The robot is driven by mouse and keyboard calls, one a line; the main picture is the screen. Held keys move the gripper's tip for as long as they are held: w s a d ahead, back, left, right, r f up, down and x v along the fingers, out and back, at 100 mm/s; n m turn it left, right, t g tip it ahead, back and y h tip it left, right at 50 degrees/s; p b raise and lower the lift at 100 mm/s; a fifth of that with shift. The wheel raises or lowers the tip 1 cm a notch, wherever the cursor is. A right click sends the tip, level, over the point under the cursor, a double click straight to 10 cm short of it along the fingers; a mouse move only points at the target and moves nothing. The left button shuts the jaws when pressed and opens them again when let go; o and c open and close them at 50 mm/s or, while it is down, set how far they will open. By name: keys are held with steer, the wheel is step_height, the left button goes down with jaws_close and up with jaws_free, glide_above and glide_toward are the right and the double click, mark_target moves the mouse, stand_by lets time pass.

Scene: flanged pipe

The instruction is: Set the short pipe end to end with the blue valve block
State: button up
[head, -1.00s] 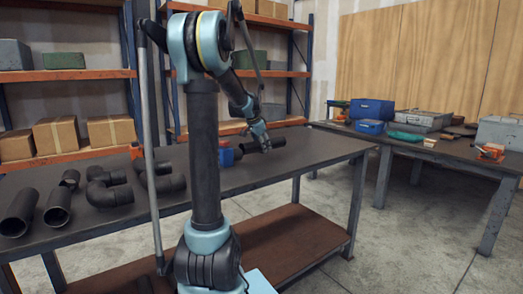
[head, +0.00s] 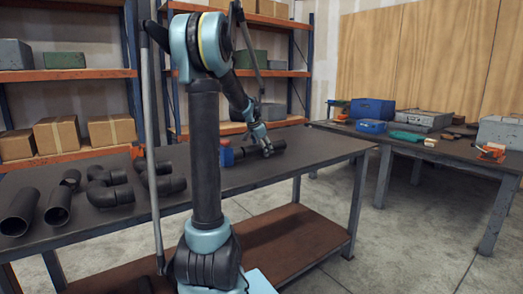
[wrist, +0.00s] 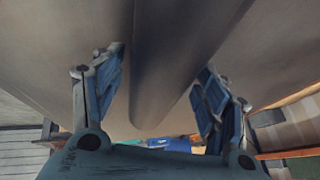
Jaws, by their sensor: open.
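The blue valve block (head: 226,155) stands on the long dark table in the head view, partly hidden behind my arm. The short pipe (head: 279,146) is black and lies to its right, roughly in line with it. A possible gap between their ends is too small to judge. My gripper (head: 267,151) is over the pipe. In the wrist view my gripper (wrist: 160,85) is open, with one finger on each side of the dark pipe (wrist: 165,65). Contact between fingers and pipe cannot be told.
Several black pipes and elbows (head: 108,190) lie on the left part of the table (head: 320,150). The table's right end is clear. A second table (head: 450,155) with toolboxes stands at the right. Shelves (head: 75,75) with cardboard boxes stand behind.

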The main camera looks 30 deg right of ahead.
steer(key=v, duration=1.2)
steer(key=shift+d, duration=0.1)
